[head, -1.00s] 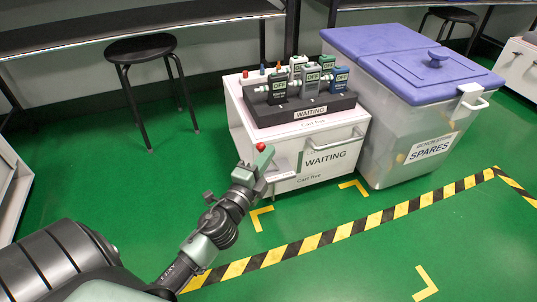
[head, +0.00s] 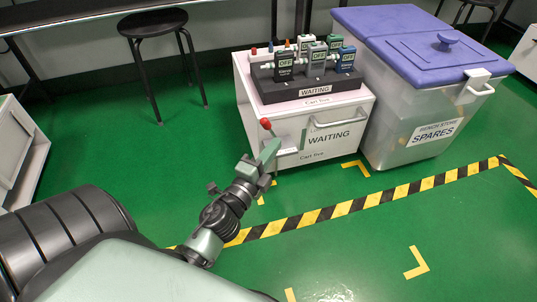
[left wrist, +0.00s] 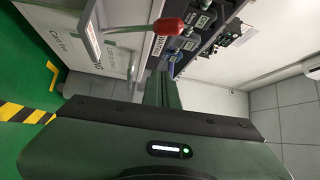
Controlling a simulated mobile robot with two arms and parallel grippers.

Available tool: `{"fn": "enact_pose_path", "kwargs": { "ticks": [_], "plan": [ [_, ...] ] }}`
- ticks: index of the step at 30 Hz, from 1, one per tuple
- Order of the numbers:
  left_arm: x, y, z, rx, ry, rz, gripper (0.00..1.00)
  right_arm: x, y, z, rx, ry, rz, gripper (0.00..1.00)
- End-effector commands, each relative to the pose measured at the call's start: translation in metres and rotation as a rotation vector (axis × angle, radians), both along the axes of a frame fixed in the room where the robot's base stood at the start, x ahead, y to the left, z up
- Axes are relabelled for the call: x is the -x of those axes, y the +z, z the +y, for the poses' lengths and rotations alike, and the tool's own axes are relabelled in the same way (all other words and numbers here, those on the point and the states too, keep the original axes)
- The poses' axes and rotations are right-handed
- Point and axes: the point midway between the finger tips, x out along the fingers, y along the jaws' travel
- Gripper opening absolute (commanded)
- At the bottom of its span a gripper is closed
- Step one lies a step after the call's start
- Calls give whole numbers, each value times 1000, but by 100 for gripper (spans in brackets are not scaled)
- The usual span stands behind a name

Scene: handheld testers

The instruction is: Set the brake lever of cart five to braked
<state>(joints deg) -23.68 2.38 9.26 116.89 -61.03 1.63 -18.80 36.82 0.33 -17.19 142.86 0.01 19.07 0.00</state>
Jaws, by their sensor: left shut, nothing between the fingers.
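Cart five (head: 350,148) is a white cart with "WAITING" and "Cart five" labels on its front. Its brake lever (head: 266,124) has a red ball knob on a thin metal rod, at the front's left side; the knob points up and out. My left gripper (head: 270,150) is shut and empty just below the knob, with its green fingers partly covering the cart's front. In the left wrist view the red knob (left wrist: 168,26) is beyond the shut fingers (left wrist: 160,88), with a visible gap. My right gripper is out of view.
A dark rack (head: 315,88) with several handheld testers stands on the cart. A clear bin with a purple lid (head: 410,45) stands close on the right. A black stool (head: 152,22) is behind at left. Striped tape (head: 350,207) crosses the open green floor.

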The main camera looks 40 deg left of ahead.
Motion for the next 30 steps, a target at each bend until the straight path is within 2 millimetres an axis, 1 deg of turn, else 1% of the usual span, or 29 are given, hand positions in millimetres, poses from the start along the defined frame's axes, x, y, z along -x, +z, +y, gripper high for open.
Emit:
{"fn": "enact_pose_path", "kwargs": {
  "ticks": [1,3,6,9,26,28,29,30],
  "plan": [
    [10,-5,-1,7,4,3,0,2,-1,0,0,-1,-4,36],
    [19,-8,-3,5,3,3,0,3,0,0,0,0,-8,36],
    [29,-10,-4,2,2,1,0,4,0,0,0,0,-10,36],
    [34,-11,-5,1,1,0,0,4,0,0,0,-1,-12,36],
    [35,-11,-6,0,-1,-1,0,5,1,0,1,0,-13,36],
    [34,-8,-7,5,-6,-6,0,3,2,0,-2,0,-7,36],
    [34,-5,-9,12,-12,-12,0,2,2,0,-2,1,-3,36],
    [32,4,-14,27,-28,-27,0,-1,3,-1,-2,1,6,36]
  ]
}}
